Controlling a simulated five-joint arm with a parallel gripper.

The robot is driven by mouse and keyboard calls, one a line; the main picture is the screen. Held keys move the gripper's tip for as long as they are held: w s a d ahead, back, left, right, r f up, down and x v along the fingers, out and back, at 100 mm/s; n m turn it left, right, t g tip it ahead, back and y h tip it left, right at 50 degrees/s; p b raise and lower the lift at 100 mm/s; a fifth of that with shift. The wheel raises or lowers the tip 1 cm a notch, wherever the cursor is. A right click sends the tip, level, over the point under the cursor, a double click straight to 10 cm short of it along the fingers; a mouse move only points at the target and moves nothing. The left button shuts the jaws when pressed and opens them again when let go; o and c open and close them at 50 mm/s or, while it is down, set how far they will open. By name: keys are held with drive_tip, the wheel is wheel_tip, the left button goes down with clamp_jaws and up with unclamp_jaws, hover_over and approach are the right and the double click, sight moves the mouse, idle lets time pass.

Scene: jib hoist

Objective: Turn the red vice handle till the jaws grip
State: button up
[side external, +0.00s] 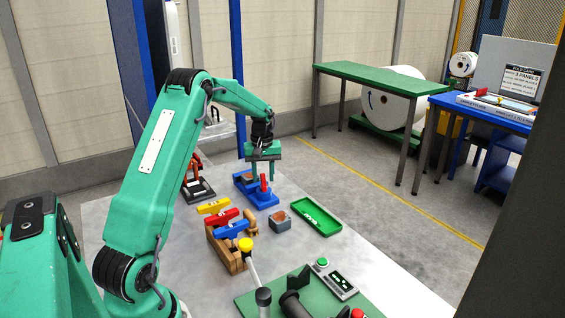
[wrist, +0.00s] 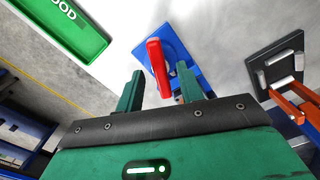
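The blue vice (side external: 257,195) stands on the grey table, with its red handle (side external: 263,184) upright at the near side. In the wrist view the red handle (wrist: 157,66) shows between and beyond my fingertips, in front of the blue vice body (wrist: 180,55). My gripper (side external: 261,172) points down just above the vice. In the wrist view my gripper (wrist: 160,80) is open, with a clear gap between its two green fingers. The handle looks nearer the right finger; I cannot tell whether it touches. The vice jaws are mostly hidden.
A green tray (side external: 317,217) lies right of the vice. An orange jib hoist on a black base (side external: 199,191) stands to its left. Bare table lies between vice and tray.

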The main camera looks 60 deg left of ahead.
drive_tip(key=shift+f, duration=0.7)
drive_tip(key=shift+c, duration=0.3)
clamp_jaws()
